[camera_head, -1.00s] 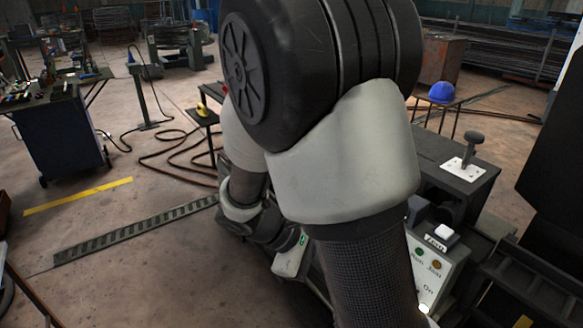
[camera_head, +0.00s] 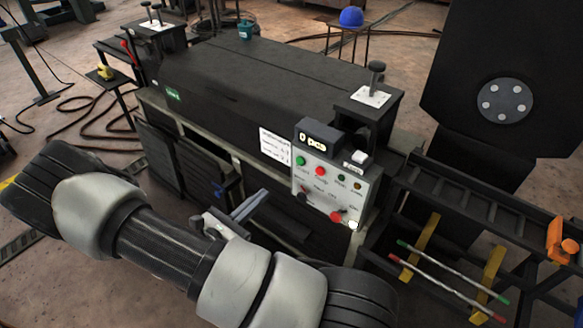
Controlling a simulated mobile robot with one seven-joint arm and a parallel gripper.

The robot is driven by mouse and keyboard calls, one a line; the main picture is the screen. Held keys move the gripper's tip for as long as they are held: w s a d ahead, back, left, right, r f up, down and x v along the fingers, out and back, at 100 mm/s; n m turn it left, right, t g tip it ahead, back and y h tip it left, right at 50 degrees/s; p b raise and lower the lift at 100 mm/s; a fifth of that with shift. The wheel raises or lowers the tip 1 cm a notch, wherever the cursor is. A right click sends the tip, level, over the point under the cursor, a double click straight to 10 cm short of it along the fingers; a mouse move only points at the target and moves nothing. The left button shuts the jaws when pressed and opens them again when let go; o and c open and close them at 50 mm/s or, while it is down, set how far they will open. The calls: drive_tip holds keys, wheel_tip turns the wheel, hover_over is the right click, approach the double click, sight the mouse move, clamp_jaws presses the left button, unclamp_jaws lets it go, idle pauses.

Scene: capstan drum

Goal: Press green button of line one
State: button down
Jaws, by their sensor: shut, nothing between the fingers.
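A light grey control panel (camera_head: 328,190) stands on the front of a long dark machine. Its upper row has a green button (camera_head: 301,161) at the left and a red button (camera_head: 320,171) beside it. A smaller dark green light or button (camera_head: 341,178) and an amber one (camera_head: 357,186) follow to the right. The small labels are too blurred to tell which belongs to line one. My gripper (camera_head: 262,194) is shut and empty, left of and below the panel, apart from it. It points up and right.
A lever (camera_head: 375,80) stands behind. A dark rack with red- and green-tipped rods (camera_head: 450,278) lies to the right.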

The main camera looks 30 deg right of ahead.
drive_tip(key=b, duration=0.1)
approach(299, 162)
drive_tip(key=x, duration=0.5)
drive_tip(key=shift+d+f, duration=0.1)
drive_tip(key=shift+d, duration=0.1)
drive_tip(key=shift+w+d, duration=0.2)
drive_tip(key=shift+d, duration=0.25)
drive_tip(key=shift+x, duration=1)
drive_tip(key=shift+a, duration=0.2)
drive_tip(key=p+v, duration=0.1)
drive_tip(key=v, duration=1.3)
